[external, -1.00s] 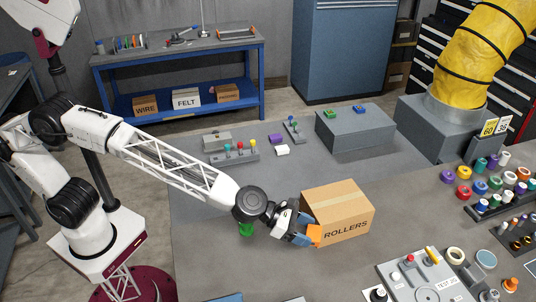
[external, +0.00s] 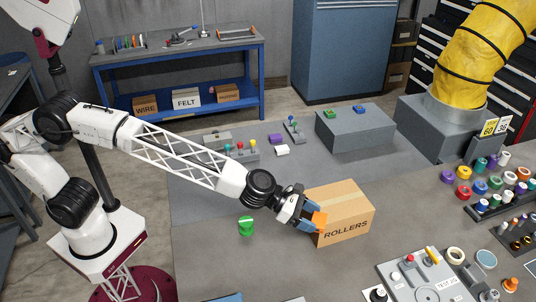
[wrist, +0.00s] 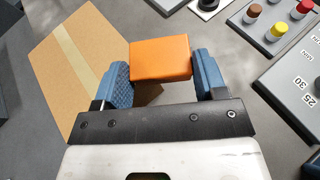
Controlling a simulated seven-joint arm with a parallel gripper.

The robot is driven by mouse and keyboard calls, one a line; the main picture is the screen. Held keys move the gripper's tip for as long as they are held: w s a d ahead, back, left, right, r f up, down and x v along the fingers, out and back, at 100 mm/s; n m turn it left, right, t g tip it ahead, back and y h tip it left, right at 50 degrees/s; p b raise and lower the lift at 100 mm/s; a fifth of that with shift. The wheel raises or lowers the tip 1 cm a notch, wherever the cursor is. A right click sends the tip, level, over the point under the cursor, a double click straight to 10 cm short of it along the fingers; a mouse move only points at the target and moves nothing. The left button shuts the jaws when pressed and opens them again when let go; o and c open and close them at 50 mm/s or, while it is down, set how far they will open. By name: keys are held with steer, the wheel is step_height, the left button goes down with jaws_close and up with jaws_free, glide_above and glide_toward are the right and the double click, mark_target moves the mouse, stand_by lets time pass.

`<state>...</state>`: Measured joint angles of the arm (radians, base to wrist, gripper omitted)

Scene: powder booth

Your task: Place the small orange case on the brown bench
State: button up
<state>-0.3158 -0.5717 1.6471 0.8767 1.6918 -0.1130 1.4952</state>
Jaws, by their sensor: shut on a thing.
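The small orange case (external: 319,221) is held between the blue fingers of my gripper (external: 312,219), beside the left front of a brown cardboard box (external: 343,233) marked ROLLERS. In the wrist view, the orange case (wrist: 160,58) sits between both fingers of my gripper (wrist: 163,74), with the brown box (wrist: 82,62) to the left and below. The case overlaps the box's left edge in the external view; I cannot tell whether they touch.
A grey panel with knobs (external: 418,276) lies at front right. Several coloured spools stand at far right. A grey block (external: 355,132) is behind the box.

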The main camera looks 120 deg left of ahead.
steer(key=s+a+f, duration=0.1)
steer(key=s+a, duration=0.4)
steer(key=a, duration=0.7)
steer(key=s+a+f, duration=0.1)
steer(key=s+a, duration=0.5)
steer(key=a, duration=0.7)
steer(key=s+a, duration=0.5)
steer(key=a, duration=0.7)
steer(key=s+a+f+n+y, duration=0.1)
steer(key=s+a+f, duration=0.2)
steer(key=s+a, duration=0.9)
steer(key=s+a+f+n+y, duration=0.1)
steer(key=s+a+f, duration=0.2)
steer(key=s+a, duration=1)
steer(key=s, duration=0.8)
steer(key=shift+s+f+g, duration=0.15)
steer(key=shift+f+g, duration=0.25)
steer(key=shift+f, duration=0.1)
steer(key=shift+f, duration=3.05)
